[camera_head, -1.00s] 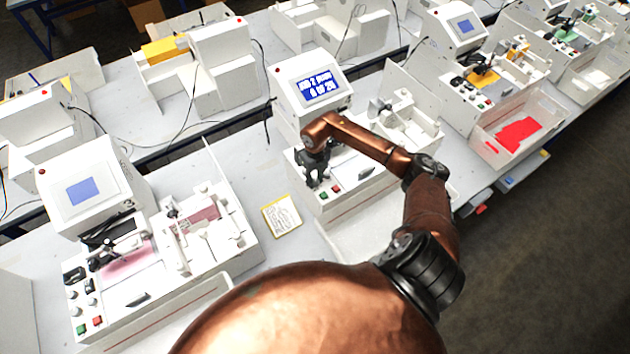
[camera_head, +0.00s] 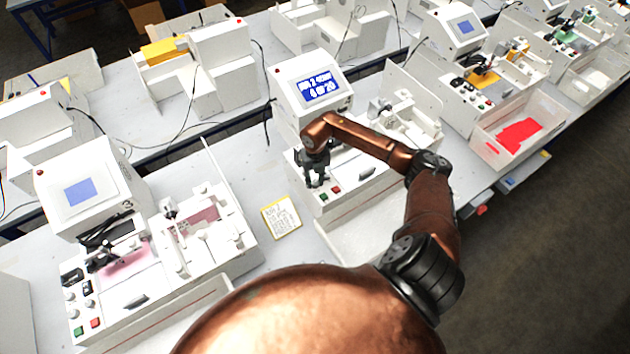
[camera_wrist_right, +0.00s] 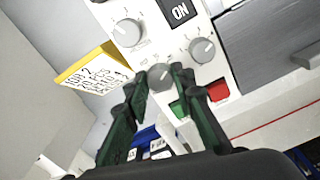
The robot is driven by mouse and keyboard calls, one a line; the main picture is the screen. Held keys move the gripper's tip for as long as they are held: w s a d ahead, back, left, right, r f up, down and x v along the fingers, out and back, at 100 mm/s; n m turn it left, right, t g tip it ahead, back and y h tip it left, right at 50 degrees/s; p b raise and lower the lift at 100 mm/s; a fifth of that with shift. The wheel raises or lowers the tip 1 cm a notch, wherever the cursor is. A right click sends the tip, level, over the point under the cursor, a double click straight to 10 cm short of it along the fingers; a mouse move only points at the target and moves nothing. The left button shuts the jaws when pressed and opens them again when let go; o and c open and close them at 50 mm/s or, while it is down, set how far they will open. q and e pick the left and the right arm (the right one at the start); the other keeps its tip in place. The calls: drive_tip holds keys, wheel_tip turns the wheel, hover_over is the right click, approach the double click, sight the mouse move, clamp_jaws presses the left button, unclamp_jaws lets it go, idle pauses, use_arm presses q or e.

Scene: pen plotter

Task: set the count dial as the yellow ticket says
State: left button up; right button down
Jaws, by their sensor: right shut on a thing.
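The yellow-edged ticket (camera_head: 281,217) lies on the table left of the middle machine. It also shows in the right wrist view (camera_wrist_right: 93,72) with handwriting that reads roughly "JOB 2" at the top; the lower lines are hard to read. My right gripper (camera_head: 316,184) points down at the machine's control panel. In the wrist view its fingertips (camera_wrist_right: 160,82) are closed around a grey dial (camera_wrist_right: 160,76). The dial's label is hidden. Two other grey dials (camera_wrist_right: 127,32) (camera_wrist_right: 202,50) sit apart. The blue screen (camera_head: 320,88) shows a count out of 20. My left gripper is out of view.
A green button (camera_wrist_right: 180,109) and a red button (camera_wrist_right: 218,90) sit close to my right fingers. A switch (camera_wrist_right: 180,11) reads ON. Another machine (camera_head: 125,250) stands at left. A clear bin with red contents (camera_head: 518,136) is at right.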

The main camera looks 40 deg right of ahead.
sight(315, 183)
drive_tip(key=c, duration=1.6)
unclamp_jaws()
wheel_tip(315, 183, up, 12)
drive_tip(key=shift+f, duration=0.1)
